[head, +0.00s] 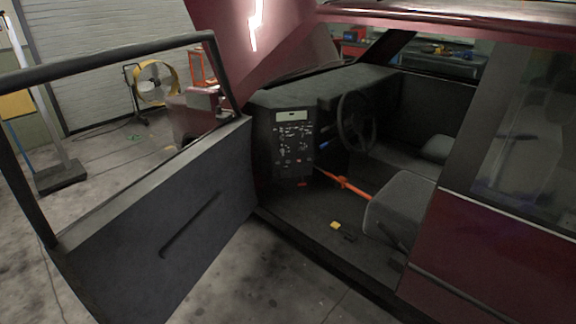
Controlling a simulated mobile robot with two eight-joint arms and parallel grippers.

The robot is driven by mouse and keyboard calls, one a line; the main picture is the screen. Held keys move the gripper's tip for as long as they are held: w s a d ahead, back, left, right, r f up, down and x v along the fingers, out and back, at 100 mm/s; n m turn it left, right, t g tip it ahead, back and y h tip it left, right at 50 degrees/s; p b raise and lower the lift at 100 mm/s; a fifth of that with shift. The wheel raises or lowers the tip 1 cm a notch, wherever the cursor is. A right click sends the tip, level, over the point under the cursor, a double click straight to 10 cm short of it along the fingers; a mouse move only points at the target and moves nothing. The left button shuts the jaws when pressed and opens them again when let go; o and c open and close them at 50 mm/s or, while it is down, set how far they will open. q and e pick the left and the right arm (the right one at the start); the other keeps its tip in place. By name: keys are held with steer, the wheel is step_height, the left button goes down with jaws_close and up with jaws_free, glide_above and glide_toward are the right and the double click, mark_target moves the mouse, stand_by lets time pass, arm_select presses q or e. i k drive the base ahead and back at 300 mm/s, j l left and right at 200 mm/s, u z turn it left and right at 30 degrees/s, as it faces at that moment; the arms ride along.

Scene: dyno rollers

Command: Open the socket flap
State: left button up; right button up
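Neither of my grippers is in the head view. I look into a dark red car through its open door. A dark panel (292,137) with a small display and many small light markings stands at the near end of the dashboard. A small red spot (302,184) shows at the panel's lower edge. No socket flap can be made out with certainty at this distance. On the car floor lie a small yellow item (335,226) and a small black item (349,237) beside it.
The open door (150,225) fills the left foreground. A seat (397,210), an orange bar (343,184) and a steering wheel (357,122) are inside the car. A yellow round fan (157,80) stands behind the door. Bare concrete floor (255,285) shows below the door opening.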

mark_target(287, 173)
steer(key=i+j, duration=0.15)
steer(key=i, duration=0.35)
steer(key=i+j+z, duration=0.1)
steer(key=i, duration=0.4)
steer(key=i+j, duration=0.25)
steer(key=i, duration=0.25)
steer(key=i+j, duration=0.2)
steer(key=i, duration=0.3)
steer(key=i+j+z, duration=0.1)
steer(key=i, duration=0.4)
steer(key=j, duration=0.1)
